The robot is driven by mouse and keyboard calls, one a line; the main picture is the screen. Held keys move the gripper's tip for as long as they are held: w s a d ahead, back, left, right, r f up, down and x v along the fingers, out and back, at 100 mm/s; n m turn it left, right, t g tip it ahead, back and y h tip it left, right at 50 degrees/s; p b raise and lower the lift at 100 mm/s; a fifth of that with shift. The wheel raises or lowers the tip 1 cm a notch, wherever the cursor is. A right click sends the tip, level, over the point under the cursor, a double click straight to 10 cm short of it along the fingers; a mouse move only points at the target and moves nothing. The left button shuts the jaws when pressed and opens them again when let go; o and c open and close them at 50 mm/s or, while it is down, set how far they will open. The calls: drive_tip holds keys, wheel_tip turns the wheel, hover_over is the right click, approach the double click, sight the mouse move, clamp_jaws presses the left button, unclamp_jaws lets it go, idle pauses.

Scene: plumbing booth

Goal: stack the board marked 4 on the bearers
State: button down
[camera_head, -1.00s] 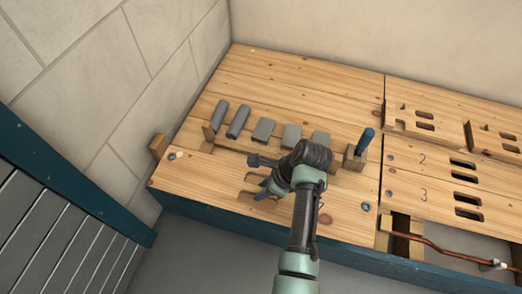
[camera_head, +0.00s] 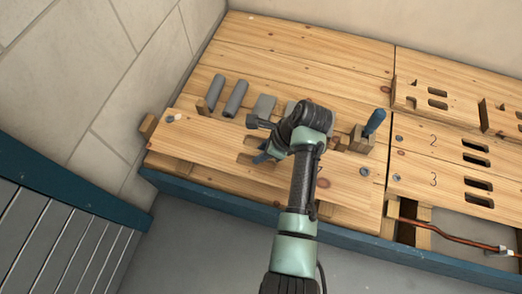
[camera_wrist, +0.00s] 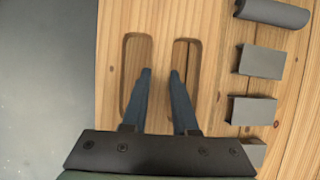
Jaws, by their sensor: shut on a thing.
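The board (camera_head: 205,132) is a pale wooden plank with two slots, at the front left of the deck in the head view. My arm hides part of the board. Which timbers are the bearers I cannot tell for certain.
Several grey pieces (camera_head: 236,98) lie behind the board. A blue-handled tool (camera_head: 374,123) stands in a wooden block to the right. Boards marked 2 and 3 (camera_head: 435,179) lie further right, beside an open bay with a copper pipe (camera_head: 455,238). A wall borders the left.

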drive_tip(key=shift+w+f+b, duration=0.15)
drive_tip(key=shift+f+b, duration=1.4)
drive_tip(key=shift+b, duration=0.3)
drive_tip(key=shift+r, duration=0.1)
drive_tip(key=shift+p, duration=0.45)
drive_tip(key=shift+p, duration=0.85)
drive_tip(key=shift+f, duration=0.65)
drive_tip(key=shift+f, duration=0.35)
drive_tip(key=shift+f+b, duration=0.3)
drive_tip(key=shift+b, duration=0.1)
drive_tip(key=shift+f, duration=0.3)
